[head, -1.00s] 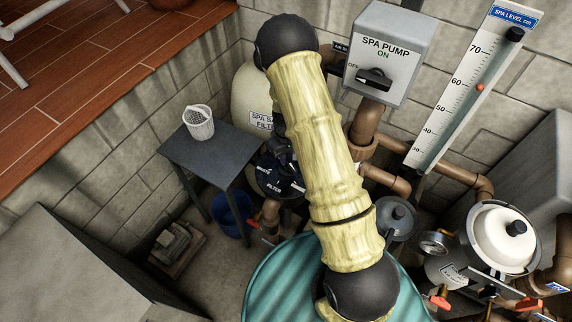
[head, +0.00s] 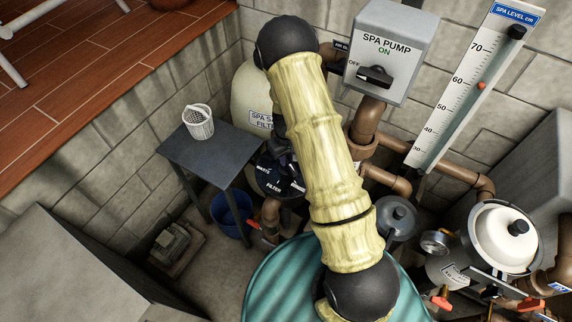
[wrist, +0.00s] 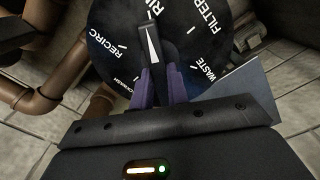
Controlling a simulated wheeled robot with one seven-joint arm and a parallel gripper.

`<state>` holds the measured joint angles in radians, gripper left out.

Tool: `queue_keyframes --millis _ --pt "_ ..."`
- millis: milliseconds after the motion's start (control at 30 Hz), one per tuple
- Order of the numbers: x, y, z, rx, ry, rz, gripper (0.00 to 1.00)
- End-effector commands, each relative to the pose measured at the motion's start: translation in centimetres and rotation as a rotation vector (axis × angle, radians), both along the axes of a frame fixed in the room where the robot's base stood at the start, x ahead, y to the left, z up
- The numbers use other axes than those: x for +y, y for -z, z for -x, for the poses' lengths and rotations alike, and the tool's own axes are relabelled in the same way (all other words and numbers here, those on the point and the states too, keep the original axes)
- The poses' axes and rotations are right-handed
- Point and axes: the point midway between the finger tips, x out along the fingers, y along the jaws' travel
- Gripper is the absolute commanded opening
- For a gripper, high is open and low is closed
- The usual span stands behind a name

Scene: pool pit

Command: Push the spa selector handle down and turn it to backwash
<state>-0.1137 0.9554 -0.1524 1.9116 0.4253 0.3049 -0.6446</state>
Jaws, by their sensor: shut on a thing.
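The spa selector (wrist: 112,45) is a round black dial with white labels, including RECIRC, FILTER and WASTE, in the wrist view. BACKWASH is partly covered at its lower left. Its dark handle (wrist: 150,46) carries a white pointer, aimed at the top label, of which only "RI" shows. My gripper (wrist: 162,84) has its purple fingers shut on the handle. How far the handle is pressed down cannot be told. In the head view the dial (head: 272,183) shows WASTE and FILTER, and my arm hides part of it and most of the gripper.
The spa sand filter tank (head: 250,88) stands behind the dial. A grey table (head: 195,150) with a white basket (head: 198,122) is to the left. Brown pipes (head: 382,178) and the grey spa pump box (head: 388,50) are to the right. A teal lid (head: 275,280) is in front.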

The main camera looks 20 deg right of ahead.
Motion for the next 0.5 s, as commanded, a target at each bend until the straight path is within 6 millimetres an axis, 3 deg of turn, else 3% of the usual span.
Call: queue_keyframes --millis 167,500 --pt "-0.03 0.28 0.07 0.002 -0.088 0.000 0.00" --pt "-0.08 0.24 0.09 0.002 -0.579 -0.001 0.00"
